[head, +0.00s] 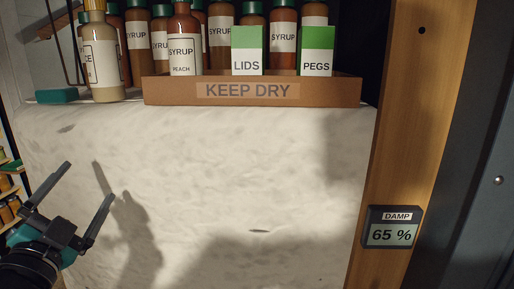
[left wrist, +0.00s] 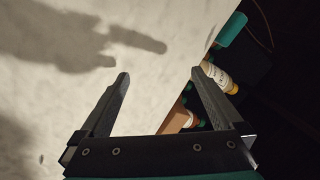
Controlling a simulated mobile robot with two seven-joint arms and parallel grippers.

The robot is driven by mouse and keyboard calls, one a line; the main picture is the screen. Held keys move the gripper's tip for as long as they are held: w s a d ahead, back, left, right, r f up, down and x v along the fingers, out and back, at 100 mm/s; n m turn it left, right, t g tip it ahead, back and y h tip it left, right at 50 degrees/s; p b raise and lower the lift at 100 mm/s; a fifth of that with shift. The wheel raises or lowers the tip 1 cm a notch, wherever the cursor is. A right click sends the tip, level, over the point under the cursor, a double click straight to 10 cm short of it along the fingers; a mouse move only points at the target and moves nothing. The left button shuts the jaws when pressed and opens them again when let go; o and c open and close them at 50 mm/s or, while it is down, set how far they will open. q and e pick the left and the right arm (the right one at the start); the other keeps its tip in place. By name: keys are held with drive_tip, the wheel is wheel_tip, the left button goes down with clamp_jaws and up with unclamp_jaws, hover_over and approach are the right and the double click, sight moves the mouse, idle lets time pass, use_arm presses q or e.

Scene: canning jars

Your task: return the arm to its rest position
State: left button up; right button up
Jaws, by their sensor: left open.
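My left gripper (head: 85,202) is at the lower left of the head view, in front of a pale, rough wall. Its two fingers are spread apart with nothing between them. In the left wrist view the gripper (left wrist: 158,75) is also open and empty, with the wall beyond its fingers. Its shadow falls on the wall. My right gripper is not in either view.
Above the wall, a cardboard tray (head: 153,92) marked KEEP DRY holds syrup bottles and LIDS and PEGS boxes. A sauce-type bottle (head: 104,75) stands left of it. A wooden post (head: 415,120) carries a damp meter (head: 393,228) reading 65 %. The wall front is clear.

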use_arm(q)
drive_tip(key=s+d+f+n+g+y, duration=0.1)
drive_tip(key=s+f+n+g, duration=0.35)
drive_tip(key=f, duration=0.75)
drive_tip(key=s+d+f+n+g+y, duration=0.1)
drive_tip(key=s+f+n+g+y, duration=0.15)
drive_tip(key=s+f+g, duration=0.65)
drive_tip(key=s+d+f+n+g+h, duration=0.1)
drive_tip(key=s+d+f+g+h, duration=0.1)
drive_tip(key=s+d+f, duration=0.4)
drive_tip(key=s+d+f+g+h, duration=0.2)
drive_tip(key=s+d+f+h, duration=0.15)
drive_tip(key=d+f, duration=0.4)
wheel_tip(320, 180, down, 29)
drive_tip(key=s+a+b, duration=0.2)
drive_tip(key=b, duration=0.6)
drive_tip(key=s+a+f+g+b, duration=0.1)
drive_tip(key=s+f+b, duration=0.2)
drive_tip(key=s+f, duration=0.4)
drive_tip(key=s+a+f+g+y+b, duration=0.1)
drive_tip(key=s+f+b, duration=0.3)
drive_tip(key=s+f, duration=0.4)
wheel_tip(320, 180, down, 7)
drive_tip(key=shift+a+r, duration=0.2)
drive_tip(key=shift+a, duration=0.1)
